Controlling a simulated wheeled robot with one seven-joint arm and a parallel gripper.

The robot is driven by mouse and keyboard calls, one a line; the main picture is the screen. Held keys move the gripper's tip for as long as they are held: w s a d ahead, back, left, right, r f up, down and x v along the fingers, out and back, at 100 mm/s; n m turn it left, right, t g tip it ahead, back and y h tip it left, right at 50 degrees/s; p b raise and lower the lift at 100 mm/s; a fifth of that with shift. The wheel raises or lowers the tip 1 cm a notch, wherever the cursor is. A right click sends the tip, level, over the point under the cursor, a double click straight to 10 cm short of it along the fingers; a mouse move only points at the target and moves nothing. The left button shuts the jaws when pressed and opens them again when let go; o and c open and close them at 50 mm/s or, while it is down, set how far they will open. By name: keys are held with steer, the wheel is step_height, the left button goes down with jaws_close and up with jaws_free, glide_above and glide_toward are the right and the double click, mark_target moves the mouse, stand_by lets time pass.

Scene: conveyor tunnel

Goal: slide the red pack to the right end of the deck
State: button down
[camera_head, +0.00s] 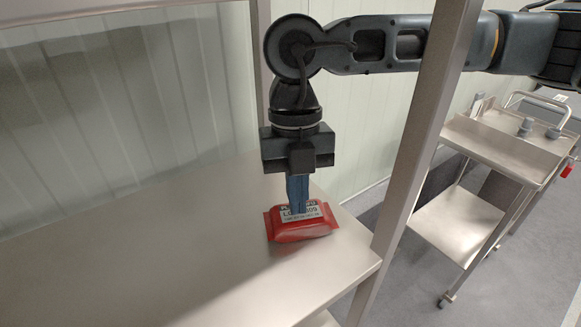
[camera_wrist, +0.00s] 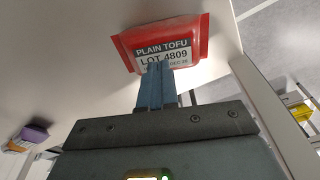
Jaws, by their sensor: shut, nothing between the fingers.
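The red pack (camera_head: 301,231) lies flat on the metal deck (camera_head: 150,245), close to its right end. Its white label faces up and reads "PLAIN TOFU" in the wrist view (camera_wrist: 192,36). My gripper (camera_head: 299,210) points down with its blue fingers shut and nothing between them. The fingertips are at the label on top of the pack and hide part of it. In the wrist view the shut fingers (camera_wrist: 157,68) overlap the pack's near side. I cannot tell whether they press on it.
An upright metal post (camera_head: 415,150) stands at the deck's right end, close to my arm. A steel trolley (camera_head: 505,150) stands beyond it on the right. A panelled wall (camera_head: 110,100) runs behind the deck. The deck left of the pack is clear.

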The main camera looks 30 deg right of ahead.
steer(key=w+d, duration=0.1)
steer(key=w, duration=0.2)
steer(key=w+d+b, duration=0.1)
steer(key=w+d, duration=0.1)
steer(key=w, duration=0.2)
steer(key=w+d+b, duration=0.1)
steer(key=w, duration=0.2)
steer(key=shift+w+d, duration=0.3)
steer(key=shift+w, duration=0.1)
steer(key=shift+s, duration=0.1)
